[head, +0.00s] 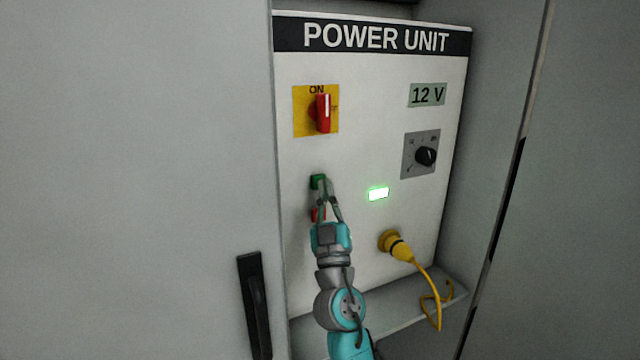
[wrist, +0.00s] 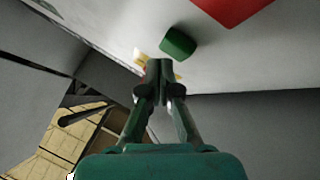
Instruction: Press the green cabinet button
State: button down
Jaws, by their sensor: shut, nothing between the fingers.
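The green button (head: 318,181) is on the white power unit panel (head: 385,290), below the red rotary switch. It also shows in the wrist view (wrist: 178,43), just beyond my fingertips. My gripper (head: 322,183) is shut and empty, with its fingertips at the green button in the head view. In the wrist view my gripper (wrist: 159,66) has its tips slightly below and left of the button; I cannot tell whether they touch it. A red button (head: 317,214) sits below the green one, partly hidden behind my fingers; a large red part (wrist: 232,8) shows in the wrist view.
The red rotary switch (head: 322,113) on a yellow plate points to ON. A lit green indicator (head: 378,194), a black knob (head: 426,156) and a 12 V display (head: 427,95) are to the right. A yellow plug (head: 396,245) with cable is lower right. Cabinet walls flank the panel.

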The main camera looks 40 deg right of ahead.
jog(key=shift+s, duration=0.25)
jog(key=shift+s+a, duration=0.25)
jog(key=shift+s, duration=0.55)
jog(key=shift+s+a, duration=0.25)
jog(key=shift+s, duration=0.55)
jog(key=shift+s+a, duration=0.25)
jog(key=shift+s, duration=0.55)
jog(key=s+a+f+n+g+y, duration=0.1)
jog(key=s+a+f+y, duration=0.35)
jog(key=f, duration=0.45)
jog(key=s+a+f+n+y, duration=0.1)
jog(key=s+a+f+y, duration=0.3)
jog(key=f, duration=0.5)
jog(key=s+a+f+n+g+y, duration=0.1)
jog(key=s+a+f+n+y, duration=0.15)
jog(key=a+f, duration=0.5)
jog(key=s+a+f+g+y, duration=0.1)
jog(key=s+a+f, duration=0.1)
jog(key=s, duration=0.7)
jog(key=s+a+f+m+g+y, duration=0.1)
jog(key=s+a+f+g, duration=0.1)
jog(key=s+f, duration=0.3)
jog(key=s+a+f+g+y, duration=0.1)
jog(key=s+a+f+g, duration=0.1)
jog(key=s, duration=1.1)
jog(key=shift+a+f+y, duration=0.4)
jog(key=shift+f, duration=0.25)
